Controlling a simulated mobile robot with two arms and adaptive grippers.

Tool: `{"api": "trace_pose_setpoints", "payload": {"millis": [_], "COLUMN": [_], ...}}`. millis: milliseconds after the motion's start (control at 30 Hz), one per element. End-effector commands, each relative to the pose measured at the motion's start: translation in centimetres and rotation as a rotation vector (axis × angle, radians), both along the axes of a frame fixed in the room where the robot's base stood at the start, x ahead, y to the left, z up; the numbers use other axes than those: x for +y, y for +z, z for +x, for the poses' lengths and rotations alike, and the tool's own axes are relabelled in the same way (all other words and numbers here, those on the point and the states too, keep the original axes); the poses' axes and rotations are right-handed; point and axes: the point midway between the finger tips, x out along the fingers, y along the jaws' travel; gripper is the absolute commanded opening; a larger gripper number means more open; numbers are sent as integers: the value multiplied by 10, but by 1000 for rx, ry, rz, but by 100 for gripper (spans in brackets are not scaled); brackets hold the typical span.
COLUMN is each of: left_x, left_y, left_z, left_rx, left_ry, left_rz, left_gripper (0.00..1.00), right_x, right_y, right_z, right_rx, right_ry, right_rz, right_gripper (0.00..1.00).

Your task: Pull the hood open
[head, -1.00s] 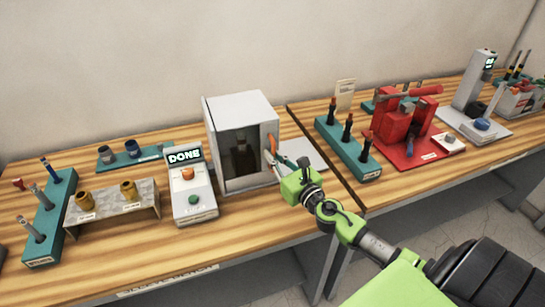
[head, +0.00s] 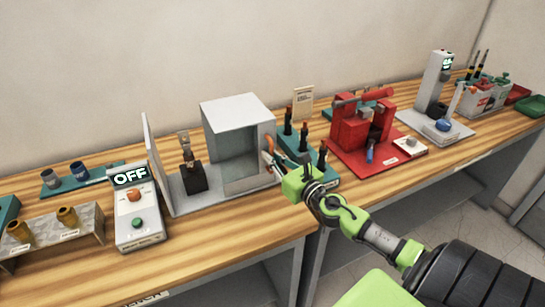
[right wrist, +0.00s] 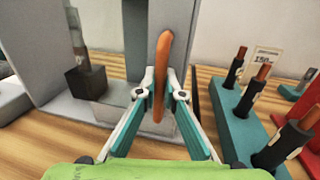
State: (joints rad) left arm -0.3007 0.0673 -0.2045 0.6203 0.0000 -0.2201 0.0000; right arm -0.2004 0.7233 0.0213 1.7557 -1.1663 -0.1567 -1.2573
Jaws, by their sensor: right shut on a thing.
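The hood (head: 238,112) is a light grey box with a clear front, standing on the right part of a grey base plate (head: 187,207). To its left, a black block with a brown and metal part on top (head: 192,174) stands uncovered. An upright grey panel (head: 153,165) stands at the plate's left end. An orange handle (right wrist: 163,70) is on the hood's right side. My right gripper (head: 275,164) is shut on this handle, with one finger on each side in the right wrist view (right wrist: 160,97). My left gripper is out of view.
A control box (head: 138,215) showing "OFF" stands left of the plate. A teal rack (head: 322,166) with dark, orange-tipped tools is close to the right of my gripper. A red press (head: 362,128) stands further right.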

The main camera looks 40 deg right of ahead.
Motion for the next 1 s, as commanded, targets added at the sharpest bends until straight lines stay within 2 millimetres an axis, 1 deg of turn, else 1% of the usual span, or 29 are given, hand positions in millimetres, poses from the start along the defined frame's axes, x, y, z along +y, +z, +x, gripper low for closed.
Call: {"api": "trace_pose_setpoints", "payload": {"millis": [33,100,200,233,267,467,567,667,767,867,1000], "left_x": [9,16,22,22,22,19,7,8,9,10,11], "left_y": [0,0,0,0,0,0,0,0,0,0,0], "left_z": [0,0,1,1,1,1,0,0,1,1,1], "left_rx": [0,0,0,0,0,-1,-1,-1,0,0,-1], "left_ry": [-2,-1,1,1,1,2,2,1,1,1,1], "left_rz": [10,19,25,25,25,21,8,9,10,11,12], "left_gripper": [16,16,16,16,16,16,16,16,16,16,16], "right_x": [1,2,2,2,2,2,2,2,3,3,5], "right_y": [0,0,0,0,0,0,0,-1,-2,-2,-2], "right_z": [0,0,0,0,0,0,0,-4,-12,-26,-52], "right_rx": [1,1,1,1,1,1,1,2,3,3,3], "right_ry": [3,4,5,5,5,4,4,4,5,4,3], "right_rz": [0,0,0,0,0,0,0,1,4,2,6], "right_gripper": [0,0,0,14,16,16,16,16,16,16,16]}}
